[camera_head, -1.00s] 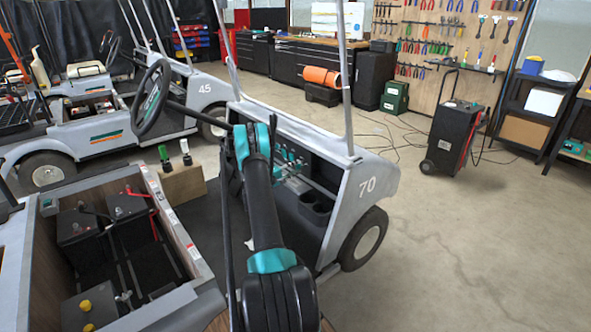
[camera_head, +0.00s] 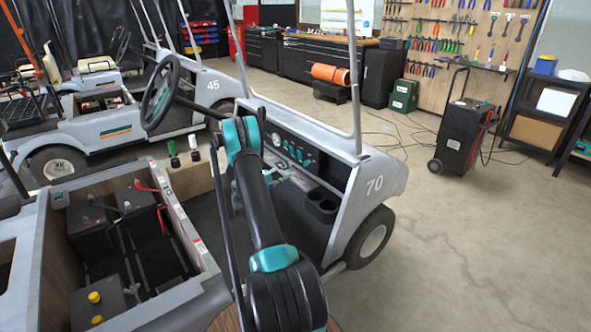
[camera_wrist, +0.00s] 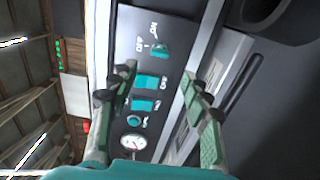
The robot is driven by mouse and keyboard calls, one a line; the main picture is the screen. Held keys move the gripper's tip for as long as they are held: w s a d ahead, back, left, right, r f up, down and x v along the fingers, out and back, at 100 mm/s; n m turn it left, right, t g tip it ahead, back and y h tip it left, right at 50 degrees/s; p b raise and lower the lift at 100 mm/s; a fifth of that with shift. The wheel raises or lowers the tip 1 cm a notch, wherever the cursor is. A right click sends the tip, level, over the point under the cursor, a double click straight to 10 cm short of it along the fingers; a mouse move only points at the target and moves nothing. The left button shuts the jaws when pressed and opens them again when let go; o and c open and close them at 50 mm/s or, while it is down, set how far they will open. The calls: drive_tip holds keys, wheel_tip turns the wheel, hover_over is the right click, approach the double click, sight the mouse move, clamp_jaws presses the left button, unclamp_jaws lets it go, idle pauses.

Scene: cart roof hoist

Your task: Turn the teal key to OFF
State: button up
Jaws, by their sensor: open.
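The teal key (camera_wrist: 160,49) sits on the cart's dark dash panel in the wrist view, beside white ON and OFF lettering. I cannot tell for sure which mark it points to. My gripper (camera_wrist: 159,72) is open, its two green-grey fingers apart over the panel. The key lies beyond the fingertips, between their lines, and nothing is held. In the head view the dash panel (camera_head: 328,172) of cart 70 shows several small teal controls; my arm reaches in front of it, and the key cannot be picked out there.
Below the key in the wrist view are two teal rocker switches (camera_wrist: 146,92), a teal knob (camera_wrist: 134,120) and a round gauge (camera_wrist: 133,142), between the fingers. In the head view the steering wheel (camera_head: 160,93) and a roof post (camera_head: 354,80) stand close to my arm.

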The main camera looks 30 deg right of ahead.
drive_tip(key=shift+a, duration=1.15)
drive_tip(key=shift+r, duration=0.1)
